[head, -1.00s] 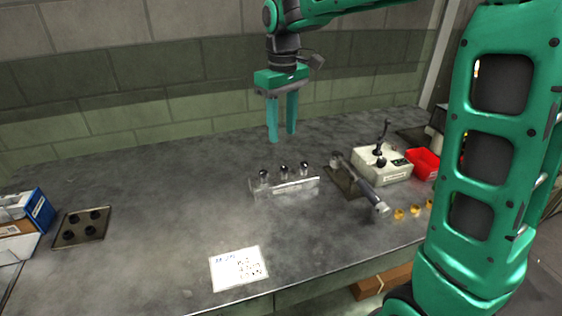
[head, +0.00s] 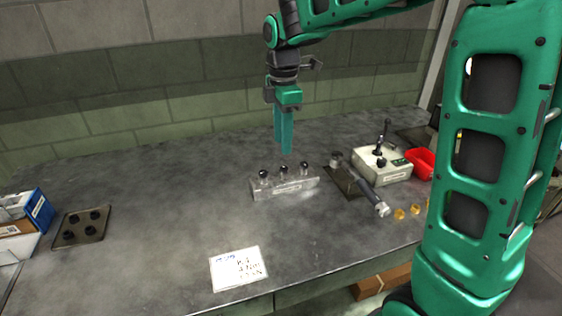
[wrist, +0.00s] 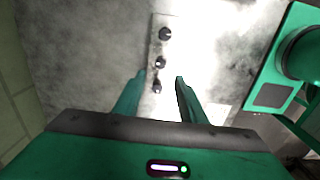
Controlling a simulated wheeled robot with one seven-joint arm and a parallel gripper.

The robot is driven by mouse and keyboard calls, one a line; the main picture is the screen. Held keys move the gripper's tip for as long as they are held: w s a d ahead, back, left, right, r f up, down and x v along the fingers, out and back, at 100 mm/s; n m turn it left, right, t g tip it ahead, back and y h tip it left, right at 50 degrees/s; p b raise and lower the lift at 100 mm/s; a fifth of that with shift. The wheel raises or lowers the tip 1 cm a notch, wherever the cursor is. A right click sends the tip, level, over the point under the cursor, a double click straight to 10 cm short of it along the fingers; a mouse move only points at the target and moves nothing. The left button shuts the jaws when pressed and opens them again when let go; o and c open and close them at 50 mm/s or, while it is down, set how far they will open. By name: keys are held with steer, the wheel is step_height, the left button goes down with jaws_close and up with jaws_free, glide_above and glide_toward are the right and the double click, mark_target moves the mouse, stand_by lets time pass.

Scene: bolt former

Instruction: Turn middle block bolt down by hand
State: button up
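A metal block (head: 286,189) with a row of three black-headed bolts stands on the bench. The middle bolt (head: 283,170) sits between the other two, its head raised above the block; it also shows in the wrist view (wrist: 160,62). My gripper (head: 286,152) points down above and just behind the block, in the air and empty. In the wrist view its two fingers (wrist: 161,78) are apart, with the near end of the bolt row showing between their tips. In the head view one finger largely hides the other.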

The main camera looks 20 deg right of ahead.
mark_target(282, 168)
step_height(282, 168, down, 8)
steer(key=shift+r, duration=0.1)
stand_by(0.4)
jaws_close()
